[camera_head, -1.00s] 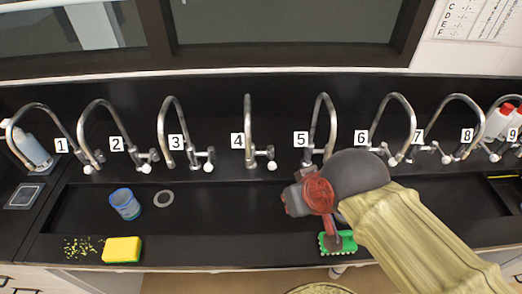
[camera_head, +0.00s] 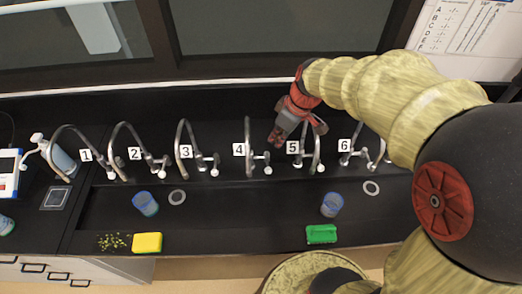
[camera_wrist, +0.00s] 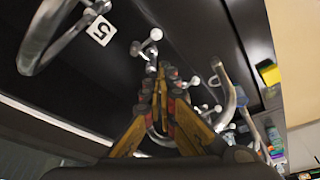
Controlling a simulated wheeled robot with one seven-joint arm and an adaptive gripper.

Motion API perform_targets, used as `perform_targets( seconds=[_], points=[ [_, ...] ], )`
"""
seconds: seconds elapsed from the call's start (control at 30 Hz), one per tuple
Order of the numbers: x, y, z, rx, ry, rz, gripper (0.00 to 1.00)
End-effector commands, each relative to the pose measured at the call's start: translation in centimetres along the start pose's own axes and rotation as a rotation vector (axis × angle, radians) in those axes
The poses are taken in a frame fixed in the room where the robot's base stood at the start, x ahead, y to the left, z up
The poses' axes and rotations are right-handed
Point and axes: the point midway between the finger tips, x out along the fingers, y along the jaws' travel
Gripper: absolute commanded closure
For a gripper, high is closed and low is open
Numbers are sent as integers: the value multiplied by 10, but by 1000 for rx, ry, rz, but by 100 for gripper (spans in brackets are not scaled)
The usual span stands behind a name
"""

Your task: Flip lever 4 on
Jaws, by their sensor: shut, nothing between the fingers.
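Tap 4 (camera_head: 248,140) is a curved steel spout beside the label 4 (camera_head: 239,150) in the head view. Its lever has a white knob (camera_head: 267,170) low on the right. My gripper (camera_head: 273,138) is shut and empty, pointing down between tap 4 and label 5 (camera_head: 293,147), above and slightly right of that knob in the picture. In the wrist view my closed fingertips (camera_wrist: 167,68) are near a fitting with white knobs (camera_wrist: 156,34), beside label 5 (camera_wrist: 100,30). I cannot tell from that view whether the fingers touch it.
Other taps stand close on both sides, with tap 5 (camera_head: 318,150) just right of my gripper. In the sink are blue cups (camera_head: 145,204) and (camera_head: 332,204). A green sponge (camera_head: 321,234) and a yellow sponge (camera_head: 147,242) lie on the front edge.

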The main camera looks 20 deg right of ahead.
Motion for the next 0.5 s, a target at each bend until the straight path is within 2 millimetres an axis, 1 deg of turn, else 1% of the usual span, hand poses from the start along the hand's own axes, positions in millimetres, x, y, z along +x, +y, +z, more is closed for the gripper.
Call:
perform_targets(
  seconds=[0.03,0.1,0.2,0.5],
  points=[
    [-3,6,-3,-13,-2,-11,100],
    [0,12,-4,-35,-1,-18,100],
    [3,16,-5,-51,0,-24,100],
    [4,16,-5,-54,1,-24,100]
  ],
)
